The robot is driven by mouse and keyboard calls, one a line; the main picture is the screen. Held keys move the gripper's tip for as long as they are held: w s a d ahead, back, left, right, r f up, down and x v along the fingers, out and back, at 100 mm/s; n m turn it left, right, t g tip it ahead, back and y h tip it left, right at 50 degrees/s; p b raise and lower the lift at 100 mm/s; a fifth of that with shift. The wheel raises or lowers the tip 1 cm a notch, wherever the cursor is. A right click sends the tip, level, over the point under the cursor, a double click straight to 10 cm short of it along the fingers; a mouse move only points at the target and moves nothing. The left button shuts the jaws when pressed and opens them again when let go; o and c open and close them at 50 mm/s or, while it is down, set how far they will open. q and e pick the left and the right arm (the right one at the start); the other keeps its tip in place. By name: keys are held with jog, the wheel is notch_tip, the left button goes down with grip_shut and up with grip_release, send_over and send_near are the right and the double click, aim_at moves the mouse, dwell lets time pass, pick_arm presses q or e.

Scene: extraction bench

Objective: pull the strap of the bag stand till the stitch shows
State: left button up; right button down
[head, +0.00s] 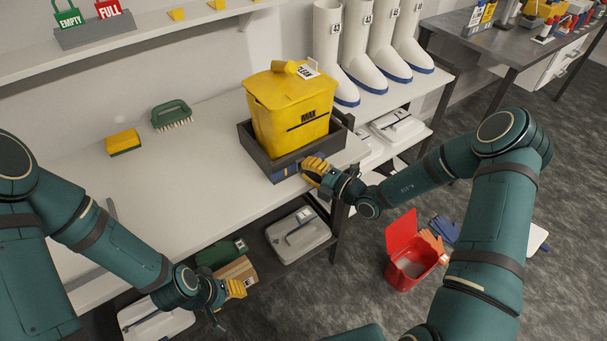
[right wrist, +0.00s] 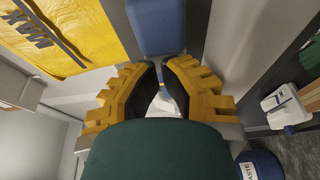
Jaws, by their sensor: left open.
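A blue patch (head: 286,171) is on the tray's front. My right gripper (head: 316,166) is at the tray's front right corner. In the right wrist view its fingertips (right wrist: 159,66) are close together, below a blue piece (right wrist: 155,25); whether they grip it is unclear. I cannot make out a strap or stitch for certain. My left gripper (head: 238,288) is open, low before the bench.
A green brush (head: 171,114) and a yellow sponge (head: 123,142) lie on the bench (head: 190,175). White boots (head: 357,55) stand behind. A red open bin (head: 408,260) is on the floor near my right arm. The bench's left front is clear.

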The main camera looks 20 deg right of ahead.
aim_at(321, 153)
jog(key=shift+w+d, duration=0.1)
jog(key=shift+d, duration=0.1)
jog(key=d, duration=0.2)
jog(key=w+d+p, duration=0.1)
jog(key=d, duration=0.1)
jog(key=w+d, duration=0.1)
jog(key=d, duration=0.1)
jog(key=shift+w+d, duration=0.2)
jog(key=shift+d, duration=0.2)
